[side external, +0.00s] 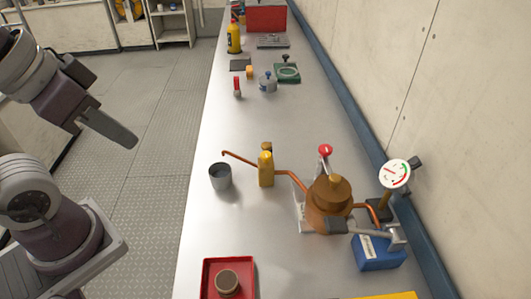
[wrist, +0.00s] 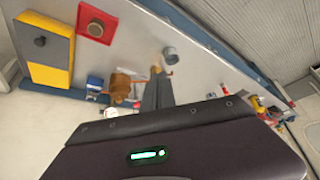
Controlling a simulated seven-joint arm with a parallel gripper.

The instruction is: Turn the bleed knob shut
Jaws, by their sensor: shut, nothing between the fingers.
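A copper vessel (side external: 328,207) with a bent copper pipe (side external: 240,160) stands on the bench; it also shows in the wrist view (wrist: 120,85). A red round knob (side external: 325,150) on a grey stem rises behind it. A white dial gauge (side external: 395,173) stands to its right, above a blue block (side external: 376,253) with grey metal fittings. I cannot tell for sure which part is the bleed knob. My gripper (side external: 132,141) is shut and empty, held left of the bench and well apart from the vessel. Its fingers also show in the wrist view (wrist: 158,90).
A grey cup (side external: 220,176) and a yellow bottle (side external: 265,168) stand near the pipe. A red tray (side external: 212,265) with a round brown piece lies in front. Several items, including a red box (side external: 266,18), stand at the far end.

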